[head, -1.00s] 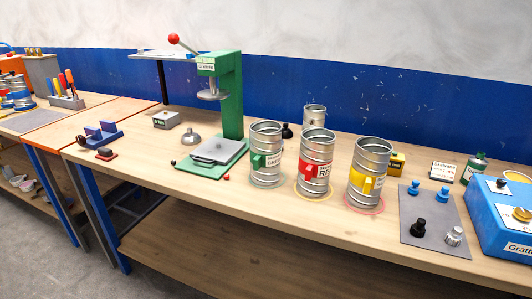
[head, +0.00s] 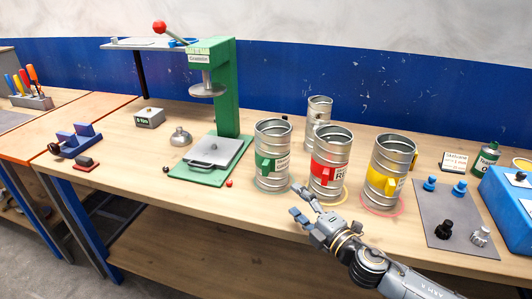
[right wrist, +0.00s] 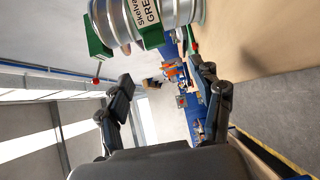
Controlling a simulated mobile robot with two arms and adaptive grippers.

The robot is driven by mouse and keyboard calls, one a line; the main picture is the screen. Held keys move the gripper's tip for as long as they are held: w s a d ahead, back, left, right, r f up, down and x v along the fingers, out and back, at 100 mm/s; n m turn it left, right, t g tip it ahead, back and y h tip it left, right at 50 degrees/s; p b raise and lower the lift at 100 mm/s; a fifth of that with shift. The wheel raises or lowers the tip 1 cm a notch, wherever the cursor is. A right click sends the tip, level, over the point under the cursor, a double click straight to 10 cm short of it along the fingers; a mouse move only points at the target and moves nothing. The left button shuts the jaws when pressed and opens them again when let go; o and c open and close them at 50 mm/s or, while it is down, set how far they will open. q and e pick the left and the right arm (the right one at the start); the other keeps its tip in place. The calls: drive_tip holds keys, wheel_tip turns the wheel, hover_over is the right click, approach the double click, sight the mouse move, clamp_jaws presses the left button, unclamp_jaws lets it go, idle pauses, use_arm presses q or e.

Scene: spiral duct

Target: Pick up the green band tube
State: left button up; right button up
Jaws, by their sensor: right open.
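The green band tube (head: 271,156) is a ribbed metal duct standing upright on the bench, with a green band and a green tab at its front. It stands left of the red band tube (head: 329,164) and the yellow band tube (head: 388,174). My right gripper (head: 302,203) is low in front of the green and red tubes, apart from them, its fingers pointing left. In the right wrist view the open, empty fingers (right wrist: 163,93) show, with the green band tube (right wrist: 172,14) beyond their tips at the top. My left gripper is not in view.
A green press (head: 222,90) with a base plate stands left of the tubes. A plain metal tube (head: 318,112) stands behind. A grey mat (head: 455,215) with several knobs and a blue box (head: 510,205) are at the right. The bench front edge left of my right arm is clear.

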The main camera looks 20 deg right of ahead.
sight(268, 172)
drive_tip(key=shift+w+a+r+p, duration=0.2)
drive_tip(key=shift+w+p, duration=0.05)
drive_tip(key=shift+w, duration=0.3)
drive_tip(key=shift+w+a+r+p, duration=0.15)
drive_tip(key=shift+w+r+p, duration=0.05)
drive_tip(key=shift+w, duration=0.35)
drive_tip(key=x, duration=0.2)
drive_tip(key=p+x, duration=0.1)
drive_tip(key=x, duration=0.2)
drive_tip(key=shift+w+f, duration=0.15)
drive_tip(key=shift+f, duration=0.05)
drive_tip(key=shift+w+a+r, duration=0.15)
drive_tip(key=shift+w+a, duration=0.05)
drive_tip(key=shift+w, duration=0.25)
drive_tip(key=p+x, duration=0.1)
drive_tip(key=x, duration=0.3)
drive_tip(key=shift+w+a, duration=0.1)
drive_tip(key=shift+w, duration=0.25)
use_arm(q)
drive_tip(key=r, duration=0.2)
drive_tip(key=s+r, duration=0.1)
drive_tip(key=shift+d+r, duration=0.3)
use_arm(e)
drive_tip(key=shift+r, duration=0.1)
